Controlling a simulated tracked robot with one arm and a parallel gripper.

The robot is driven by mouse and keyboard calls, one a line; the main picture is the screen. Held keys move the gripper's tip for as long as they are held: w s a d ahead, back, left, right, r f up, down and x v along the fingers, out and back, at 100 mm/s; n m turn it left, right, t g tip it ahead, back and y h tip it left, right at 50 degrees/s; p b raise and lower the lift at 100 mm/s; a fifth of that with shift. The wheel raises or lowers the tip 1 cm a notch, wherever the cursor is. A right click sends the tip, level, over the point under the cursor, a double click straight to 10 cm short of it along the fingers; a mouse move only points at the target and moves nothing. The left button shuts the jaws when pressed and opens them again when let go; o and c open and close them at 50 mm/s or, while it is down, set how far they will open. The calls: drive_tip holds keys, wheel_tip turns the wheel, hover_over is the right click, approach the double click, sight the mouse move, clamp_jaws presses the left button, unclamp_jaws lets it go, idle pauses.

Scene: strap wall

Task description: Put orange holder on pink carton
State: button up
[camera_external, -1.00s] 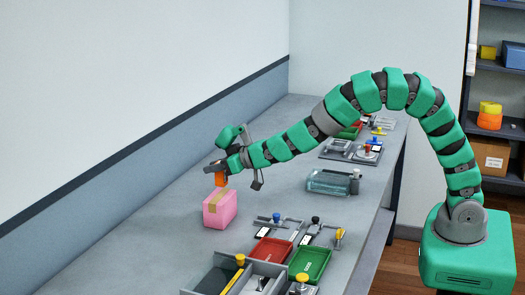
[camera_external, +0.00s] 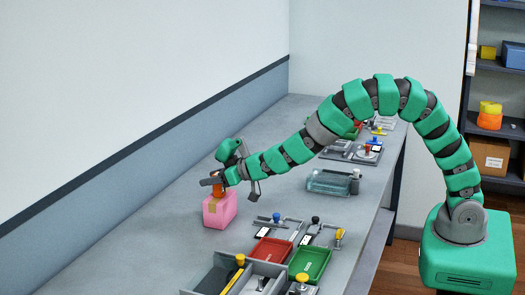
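The pink carton (camera_external: 220,215) stands upright on the grey bench near the wall, with a tan strip on its top. The small orange holder (camera_external: 218,190) is right at the carton's top, upright, and looks to be touching it or just above it. My gripper (camera_external: 212,181) is around the upper part of the holder and looks shut on it. The grey fingers hide part of the holder, so the exact grip and contact are hard to see.
In front are a red tray (camera_external: 271,250), a green tray (camera_external: 310,262) and a grey divided box (camera_external: 262,272). The bench left of the carton is clear.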

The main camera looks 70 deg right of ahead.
drive_tip(key=shift+r, duration=0.1)
drive_tip(key=v, duration=1.2)
idle(0.4)
drive_tip(key=s+d+r+t+y, duration=0.1)
drive_tip(key=s+d+r, duration=0.1)
drive_tip(key=r, duration=1.2)
drive_tip(key=s+d+r+y, duration=0.1)
drive_tip(key=s+d+r, duration=0.15)
drive_tip(key=r, duration=1.15)
drive_tip(key=s+d+r+h, duration=0.1)
drive_tip(key=s+d+r, duration=0.4)
drive_tip(key=s+r, duration=0.2)
drive_tip(key=s+d+r+t+h, duration=0.1)
drive_tip(key=s+d+r, duration=0.4)
drive_tip(key=r, duration=0.6)
drive_tip(key=shift+f+v, duration=0.2)
drive_tip(key=shift+v, duration=0.7)
